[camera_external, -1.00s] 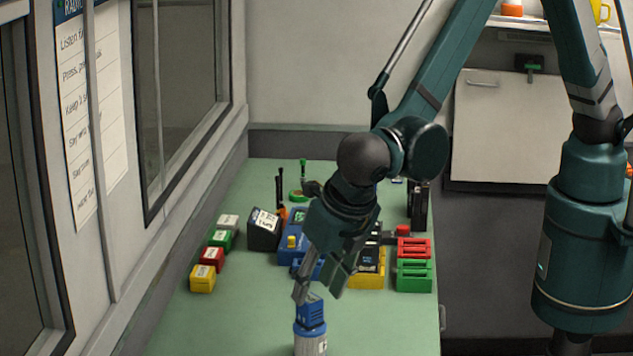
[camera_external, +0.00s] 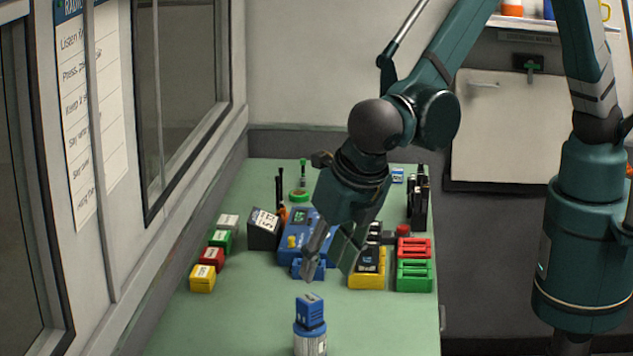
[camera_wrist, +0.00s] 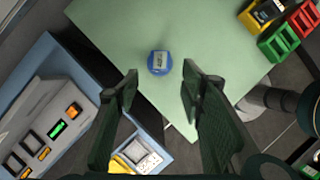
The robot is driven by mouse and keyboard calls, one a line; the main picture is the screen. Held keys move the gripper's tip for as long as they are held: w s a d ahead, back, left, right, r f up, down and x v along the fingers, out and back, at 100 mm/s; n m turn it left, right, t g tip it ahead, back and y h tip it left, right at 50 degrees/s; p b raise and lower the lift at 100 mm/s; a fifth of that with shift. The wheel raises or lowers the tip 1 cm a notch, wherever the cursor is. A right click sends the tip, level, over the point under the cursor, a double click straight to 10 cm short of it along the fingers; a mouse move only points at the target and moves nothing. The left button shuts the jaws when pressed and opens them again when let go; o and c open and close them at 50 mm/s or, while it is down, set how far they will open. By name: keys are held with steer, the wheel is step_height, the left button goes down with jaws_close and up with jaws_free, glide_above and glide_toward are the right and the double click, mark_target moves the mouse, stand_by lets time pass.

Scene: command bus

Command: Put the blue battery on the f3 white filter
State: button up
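The blue battery (camera_external: 311,312) stands upright on top of a white ribbed cylinder with a blue upper rim, the white filter (camera_external: 311,345), at the front of the green table. I cannot read a mark "f3" on it. In the wrist view a round blue top with a pale label (camera_wrist: 160,62) shows beyond the fingertips, with the cylinder's side hidden below it. My gripper (camera_external: 328,273) is open and empty, above and behind the battery, apart from it. Its two spread fingers also show in the wrist view (camera_wrist: 160,88).
Behind stand a blue radio-like unit (camera_external: 305,232), a yellow charger (camera_external: 367,280) and red (camera_external: 414,247) and green (camera_external: 414,275) slotted holders. A row of small blocks (camera_external: 202,278) and a black box (camera_external: 264,230) are at left. The front left of the green table (camera_external: 240,310) is clear.

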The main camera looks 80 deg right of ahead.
steer(key=shift+d+r, duration=0.1)
stand_by(0.5)
steer(key=s+d+r+m+y, duration=0.1)
steer(key=d+r+m, duration=0.6)
steer(key=d, duration=0.6)
steer(key=s+d+r+m+y, duration=0.15)
steer(key=d+r+m, duration=0.25)
steer(key=d+r, duration=0.7)
steer(key=s+d+m+t, duration=0.2)
steer(key=s+d+m, duration=0.6)
steer(key=d, duration=0.4)
steer(key=s+d+m+t, duration=0.2)
steer(key=s+d+m, duration=0.6)
steer(key=s+d, duration=0.2)
steer(key=shift+s+d+r+y, duration=0.2)
steer(key=shift+d+r+y, duration=0.2)
steer(key=shift+d, duration=0.6)
steer(key=shift+f, duration=0.15)
